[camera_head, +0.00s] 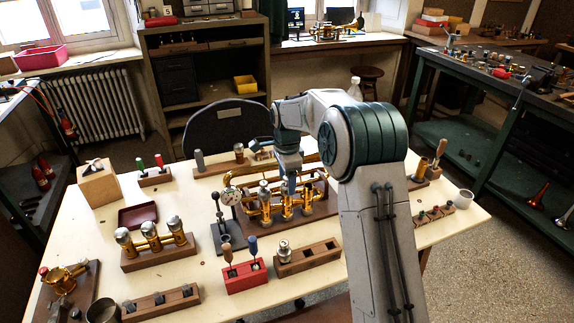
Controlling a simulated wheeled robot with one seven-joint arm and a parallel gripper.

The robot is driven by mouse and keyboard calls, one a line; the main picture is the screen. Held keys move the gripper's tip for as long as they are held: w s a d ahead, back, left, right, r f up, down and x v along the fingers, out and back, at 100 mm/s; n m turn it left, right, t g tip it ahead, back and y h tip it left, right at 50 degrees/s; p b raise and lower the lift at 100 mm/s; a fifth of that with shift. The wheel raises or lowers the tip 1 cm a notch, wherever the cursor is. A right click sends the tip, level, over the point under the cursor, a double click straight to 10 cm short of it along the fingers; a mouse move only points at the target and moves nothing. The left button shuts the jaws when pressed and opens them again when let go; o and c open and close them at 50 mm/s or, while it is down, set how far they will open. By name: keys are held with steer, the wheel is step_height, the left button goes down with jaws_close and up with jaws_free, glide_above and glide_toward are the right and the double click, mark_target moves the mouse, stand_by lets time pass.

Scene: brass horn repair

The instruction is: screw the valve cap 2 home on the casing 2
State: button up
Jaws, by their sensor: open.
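The brass horn (270,215) lies in its wooden holder at the middle of the table, with several upright valve casings in a row. My gripper (290,192) points down from above at the middle of this row, close over what looks like casing 2 (287,210). Its jaws are open, but the fingertips are small and partly lost against the brass. I cannot tell whether valve cap 2 sits on the casing or between the fingers.
A wooden block with recesses (308,258) holds one silver part. A red tool holder (245,276), a brass rack with silver tops (158,250) and a dial gauge (230,197) stand near the horn. The cream tabletop (190,215) has bare patches on the left.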

steer(key=shift+f, duration=0.85)
steer(key=shift+c, duration=0.3)
steer(key=c, duration=1.1)
steer(key=shift+m, duration=0.5)
steer(key=o, duration=1.1)
steer(key=shift+o, duration=0.2)
steer(key=shift+r, duration=0.1)
